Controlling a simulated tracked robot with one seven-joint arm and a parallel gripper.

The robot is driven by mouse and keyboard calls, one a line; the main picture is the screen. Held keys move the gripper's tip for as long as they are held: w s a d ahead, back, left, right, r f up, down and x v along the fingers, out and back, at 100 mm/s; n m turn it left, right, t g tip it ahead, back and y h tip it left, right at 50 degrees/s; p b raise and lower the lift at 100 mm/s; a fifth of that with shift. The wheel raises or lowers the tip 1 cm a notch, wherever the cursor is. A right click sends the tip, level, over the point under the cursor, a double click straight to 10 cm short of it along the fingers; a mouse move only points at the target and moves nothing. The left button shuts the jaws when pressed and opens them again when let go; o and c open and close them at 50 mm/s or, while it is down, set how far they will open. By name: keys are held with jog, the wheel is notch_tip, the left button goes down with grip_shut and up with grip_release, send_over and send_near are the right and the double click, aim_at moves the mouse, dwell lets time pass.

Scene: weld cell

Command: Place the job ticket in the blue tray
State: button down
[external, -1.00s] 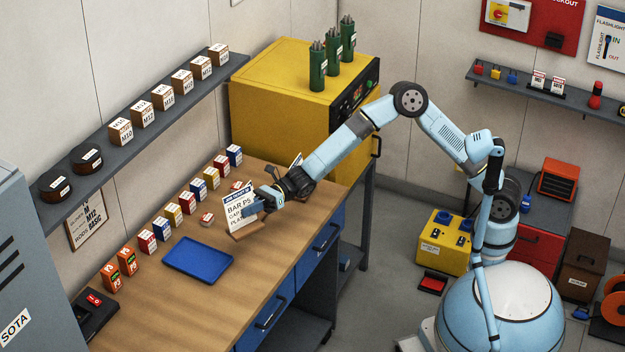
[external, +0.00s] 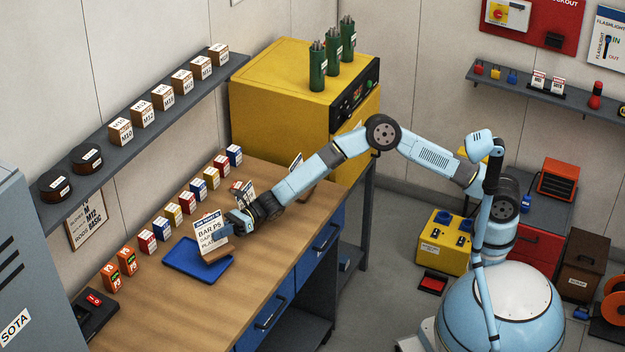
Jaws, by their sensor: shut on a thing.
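The job ticket (external: 208,231) is a white printed card with a blue header and a brown base. My gripper (external: 227,228) is shut on its right side and holds it upright, slightly tilted. The shallow blue tray (external: 185,263) lies flat on the wooden bench. The ticket's base overlaps the tray's right part in the external view. I cannot tell whether the base touches the tray. The tray's left and front parts show empty.
A row of small coloured boxes (external: 163,229) stands behind the tray. Another white card (external: 246,193) stands behind my gripper, and one more (external: 297,163) stands near the yellow cabinet (external: 270,85). The bench front (external: 215,310) is clear.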

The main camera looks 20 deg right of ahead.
jog(key=shift+f, duration=0.7)
jog(key=shift+f, duration=0.6)
jog(key=c, duration=1.2)
grip_release()
jog(key=shift+c, duration=0.2)
jog(key=shift+r, duration=0.4)
jog(key=shift+w+d+r, duration=0.15)
jog(key=shift+d+r, duration=0.05)
jog(key=shift+d, duration=0.05)
jog(key=v, duration=1.1)
jog(key=shift+d, duration=0.25)
